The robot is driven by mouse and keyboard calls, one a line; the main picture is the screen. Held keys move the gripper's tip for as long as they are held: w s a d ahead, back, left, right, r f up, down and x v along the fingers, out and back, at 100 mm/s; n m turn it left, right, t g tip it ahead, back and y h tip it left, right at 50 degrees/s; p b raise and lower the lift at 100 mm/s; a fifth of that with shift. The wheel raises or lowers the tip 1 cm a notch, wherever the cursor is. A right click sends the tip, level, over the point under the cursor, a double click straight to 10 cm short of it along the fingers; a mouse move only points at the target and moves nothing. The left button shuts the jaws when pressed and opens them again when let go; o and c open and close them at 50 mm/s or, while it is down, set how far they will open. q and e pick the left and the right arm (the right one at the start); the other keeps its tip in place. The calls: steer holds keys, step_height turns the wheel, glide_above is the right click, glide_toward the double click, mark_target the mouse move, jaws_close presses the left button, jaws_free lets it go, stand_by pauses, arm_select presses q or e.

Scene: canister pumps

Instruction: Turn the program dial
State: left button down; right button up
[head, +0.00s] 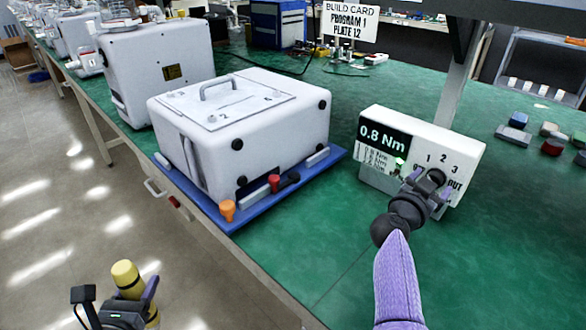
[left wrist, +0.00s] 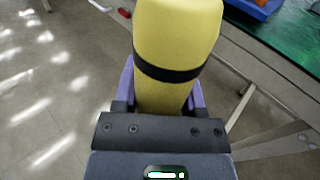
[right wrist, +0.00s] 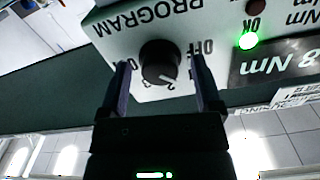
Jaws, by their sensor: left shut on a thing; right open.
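The program dial (right wrist: 160,62) is a black round knob on the white controller box (head: 455,150), below a row of numbers. In the right wrist view, which shows the box upside down, a pale pointer mark faces the number side; I cannot tell the exact setting. My right gripper (right wrist: 162,85) is open, with one finger on each side of the dial. A small gap shows beside the knob. In the head view, my right gripper (head: 430,187) partly hides the dial. My left gripper (left wrist: 165,95) is shut on a yellow cylinder with a black band (left wrist: 178,35), over the floor.
The box display (head: 384,133) reads 0.8 Nm, and a green light (right wrist: 248,41) glows beside OK. A build card (head: 350,20) reads PROGRAM 1, PLATE 12. A white pump housing (head: 262,120) sits on a blue tray (head: 250,203) left of the box. Small blocks (head: 513,135) lie right.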

arm_select(q)
steer(key=shift+r, duration=0.1)
arm_select(e)
jaws_close()
